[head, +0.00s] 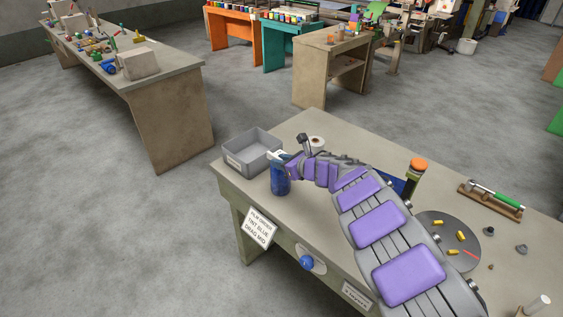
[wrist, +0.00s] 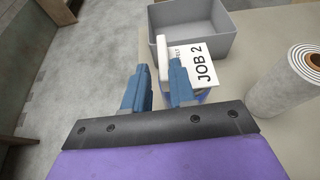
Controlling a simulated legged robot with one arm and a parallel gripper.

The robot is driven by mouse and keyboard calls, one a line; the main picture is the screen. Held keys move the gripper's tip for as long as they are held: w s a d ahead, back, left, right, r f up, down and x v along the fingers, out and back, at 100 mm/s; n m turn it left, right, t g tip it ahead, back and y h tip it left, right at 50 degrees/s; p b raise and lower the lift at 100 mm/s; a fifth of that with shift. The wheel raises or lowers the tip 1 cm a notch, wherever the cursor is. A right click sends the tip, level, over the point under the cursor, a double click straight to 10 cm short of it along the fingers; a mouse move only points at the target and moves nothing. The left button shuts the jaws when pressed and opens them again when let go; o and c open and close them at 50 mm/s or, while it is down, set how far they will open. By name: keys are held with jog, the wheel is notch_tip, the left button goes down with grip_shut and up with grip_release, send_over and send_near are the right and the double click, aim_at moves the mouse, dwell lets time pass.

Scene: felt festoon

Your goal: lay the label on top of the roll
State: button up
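A white label (wrist: 203,66) reading "JOB 2" shows just past my fingers in the wrist view, with a pale upright tab (wrist: 162,52) at its left. In the head view the label's white edge (head: 277,155) shows at the top of a blue cylinder (head: 280,180). My gripper (wrist: 158,82) is at the label with its two blue fingers apart. The tab is near the right finger, with a gap to the left finger. The right finger hides part of the label. The grey roll (wrist: 283,88) stands upright to the right; its top (head: 317,141) shows beyond my arm.
A grey open bin (head: 251,150) sits behind the cylinder at the table's left corner. To the right are an orange-capped post (head: 417,165), a round grey plate (head: 450,240) with small yellow pieces, and a green-handled tool (head: 497,198).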

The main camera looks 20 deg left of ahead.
jog(key=shift+o, duration=1.2)
jog(key=shift+d, duration=0.1)
jog(key=p+v, duration=0.1)
jog(key=v, duration=1.1)
